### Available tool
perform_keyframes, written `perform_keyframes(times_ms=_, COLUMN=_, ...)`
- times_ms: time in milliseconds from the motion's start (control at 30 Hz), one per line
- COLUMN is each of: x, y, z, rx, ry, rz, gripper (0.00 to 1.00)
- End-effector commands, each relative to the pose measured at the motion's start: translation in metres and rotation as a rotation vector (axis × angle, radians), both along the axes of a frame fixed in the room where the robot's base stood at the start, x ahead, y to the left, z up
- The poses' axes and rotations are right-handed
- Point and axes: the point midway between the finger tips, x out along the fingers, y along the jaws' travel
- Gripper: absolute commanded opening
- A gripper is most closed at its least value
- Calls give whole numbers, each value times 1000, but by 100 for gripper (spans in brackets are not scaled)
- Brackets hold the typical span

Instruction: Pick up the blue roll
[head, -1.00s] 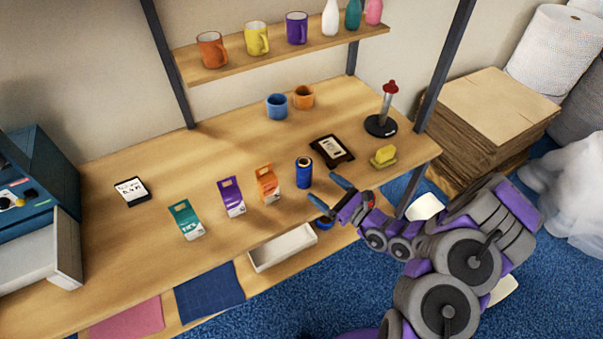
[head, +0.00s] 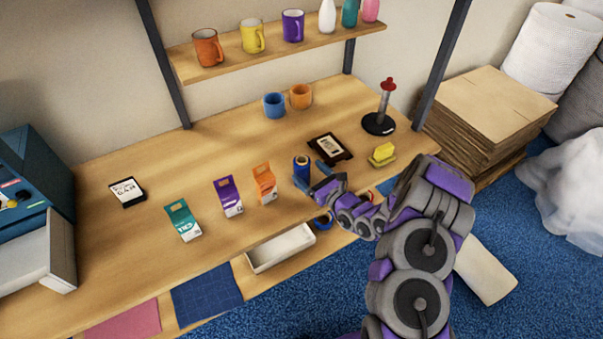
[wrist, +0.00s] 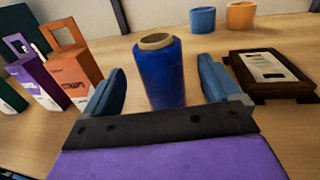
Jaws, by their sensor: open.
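The blue roll (head: 301,168) stands upright on the wooden table, near its front edge. In the wrist view the blue roll (wrist: 163,75) shows a tan core at its top and stands ahead of my gripper, between the lines of its two fingers. My gripper (head: 312,176) is open at the roll, with one finger on each side. In the wrist view my gripper (wrist: 163,88) has blue-grey fingers with visible gaps to the roll. I cannot tell exactly how deep the roll sits between the fingertips.
An orange carton (head: 264,184) and a purple carton (head: 231,197) stand left of the roll. A dark framed stand (head: 330,148) lies close on the right. A yellow block on a dish (head: 383,154) is farther right. Blue (head: 274,105) and orange (head: 300,96) cups stand behind.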

Motion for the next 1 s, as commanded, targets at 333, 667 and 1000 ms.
perform_keyframes(times_ms=333, x=21, y=22, z=-5, rx=-1, ry=-1, rz=4, gripper=91)
perform_keyframes(times_ms=667, x=44, y=43, z=-5, rx=1, ry=0, rz=1, gripper=91)
perform_keyframes(times_ms=1000, x=44, y=42, z=-4, rx=2, ry=1, rz=1, gripper=76)
